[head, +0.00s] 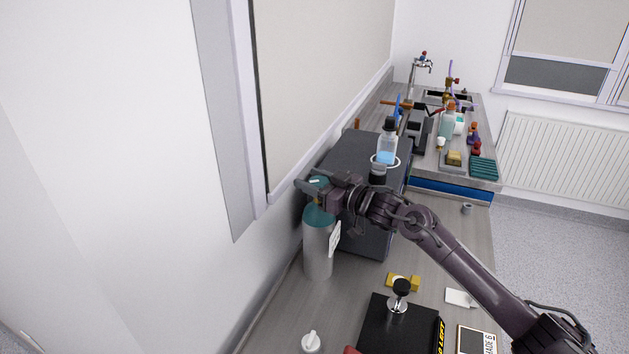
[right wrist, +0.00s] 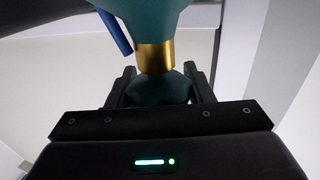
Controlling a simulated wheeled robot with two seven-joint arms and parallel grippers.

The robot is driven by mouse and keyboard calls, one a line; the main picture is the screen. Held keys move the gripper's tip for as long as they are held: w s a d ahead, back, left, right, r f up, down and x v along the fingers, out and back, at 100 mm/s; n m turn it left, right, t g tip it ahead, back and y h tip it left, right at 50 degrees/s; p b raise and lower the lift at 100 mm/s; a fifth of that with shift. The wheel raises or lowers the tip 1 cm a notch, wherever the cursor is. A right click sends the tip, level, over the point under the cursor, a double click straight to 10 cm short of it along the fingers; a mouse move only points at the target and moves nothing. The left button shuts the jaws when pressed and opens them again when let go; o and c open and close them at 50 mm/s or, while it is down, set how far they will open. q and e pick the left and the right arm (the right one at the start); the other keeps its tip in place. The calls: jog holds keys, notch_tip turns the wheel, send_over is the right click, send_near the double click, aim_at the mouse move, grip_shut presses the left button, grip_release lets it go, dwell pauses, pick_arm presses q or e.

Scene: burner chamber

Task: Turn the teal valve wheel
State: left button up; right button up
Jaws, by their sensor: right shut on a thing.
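A grey gas cylinder (head: 318,255) with a teal shoulder stands upright on the bench, close to the wall. My right gripper (head: 318,190) is at the cylinder's top, its arm reaching in from the lower right. The teal valve wheel (head: 318,181) is mostly hidden by the gripper in the head view. In the right wrist view the teal wheel (right wrist: 160,90) sits between the two fingers, which are shut on it. A brass valve neck (right wrist: 155,57) joins it to the teal shoulder (right wrist: 155,18). My left gripper is not in view.
A dark box (head: 360,160) stands just behind the cylinder, with a bottle of blue liquid (head: 387,145) above it. A white tag (head: 335,238) hangs by the cylinder. The wall is close on the left.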

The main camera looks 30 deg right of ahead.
aim_at(311, 181)
jog(key=n+g+y+b, duration=0.2)
jog(key=y, duration=0.1)
jog(key=n+g+y+b, duration=0.2)
jog(key=n+y+b, duration=0.1)
jog(key=shift+s+a+g, duration=0.15)
jog(key=shift+a+g, duration=0.05)
jog(key=shift+g, duration=0.2)
jog(key=n+g+y+b, duration=0.1)
jog(key=g+b, duration=0.1)
jog(key=n+g+y+b, duration=0.1)
jog(key=b, duration=0.1)
jog(key=n+g+y+b, duration=0.1)
jog(key=n+g+b, duration=0.1)
jog(key=shift+s+a+r+g, duration=0.1)
jog(key=shift+s+a+g, duration=0.15)
jog(key=shift+s+g, duration=0.1)
jog(key=shift+g, duration=0.25)
jog(key=o, duration=1)
jog(key=shift+b, duration=0.3)
notch_tip(311, 181, up, 9)
jog(key=shift+r+b, duration=0.1)
jog(key=shift+b, duration=0.3)
notch_tip(311, 181, up, 11)
jog(key=p, duration=0.1)
jog(key=shift+p, duration=0.35)
